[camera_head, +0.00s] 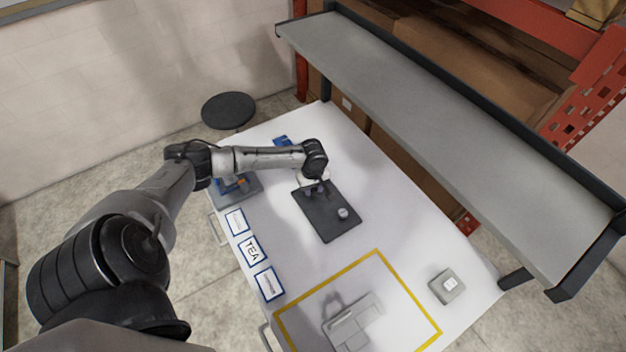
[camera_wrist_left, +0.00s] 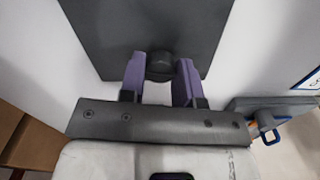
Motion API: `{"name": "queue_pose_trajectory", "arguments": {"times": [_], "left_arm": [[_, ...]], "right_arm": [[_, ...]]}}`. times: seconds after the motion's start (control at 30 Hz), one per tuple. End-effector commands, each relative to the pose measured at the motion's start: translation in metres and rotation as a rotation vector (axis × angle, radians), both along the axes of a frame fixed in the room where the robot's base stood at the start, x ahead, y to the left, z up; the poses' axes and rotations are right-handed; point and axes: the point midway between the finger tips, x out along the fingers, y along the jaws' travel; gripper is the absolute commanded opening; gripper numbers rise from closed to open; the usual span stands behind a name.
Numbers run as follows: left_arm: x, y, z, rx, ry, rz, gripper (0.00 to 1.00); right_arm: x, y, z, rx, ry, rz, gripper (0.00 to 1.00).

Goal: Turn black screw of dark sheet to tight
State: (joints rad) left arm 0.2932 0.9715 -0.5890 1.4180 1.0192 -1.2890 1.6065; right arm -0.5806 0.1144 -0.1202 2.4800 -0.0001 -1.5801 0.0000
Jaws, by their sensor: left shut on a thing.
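The dark sheet (camera_head: 328,222) lies flat on the white table, and it also fills the top of the left wrist view (camera_wrist_left: 110,30). The black screw (camera_wrist_left: 159,66) is a round dark knob on the sheet, near its edge in that view. My left gripper (camera_wrist_left: 159,80) has its two purple fingers on either side of the screw, shut on it. In the head view my left gripper (camera_head: 314,187) is over the far end of the sheet, where the arm hides the black screw. A light grey round knob (camera_head: 343,212) stands on the same sheet. My right gripper is not in view.
A grey and blue fixture with an orange part (camera_head: 238,186) stands left of the sheet. Label cards (camera_head: 252,251) line the left edge. A grey device (camera_head: 352,322) sits inside a yellow frame (camera_head: 376,251). A small grey box (camera_head: 447,286) is right. A shelf (camera_head: 440,120) overhangs the back.

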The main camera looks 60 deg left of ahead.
Motion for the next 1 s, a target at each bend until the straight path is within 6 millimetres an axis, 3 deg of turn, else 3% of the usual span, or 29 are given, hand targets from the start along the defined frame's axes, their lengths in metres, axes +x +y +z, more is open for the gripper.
{"name": "queue_pose_trajectory", "arguments": {"times": [0.03, 0.2, 1.0], "left_arm": [[-0.001, -0.001, 0.010, -0.003, 0.003, -0.035, 0.07], [0.000, -0.001, 0.007, -0.003, 0.002, -0.185, 0.07], [0.002, 0.000, 0.004, -0.002, -0.003, -0.947, 0.07]], "right_arm": [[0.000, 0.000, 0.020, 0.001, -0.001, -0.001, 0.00], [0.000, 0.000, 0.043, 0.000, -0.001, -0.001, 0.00], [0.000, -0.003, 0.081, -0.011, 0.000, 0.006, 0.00]]}}
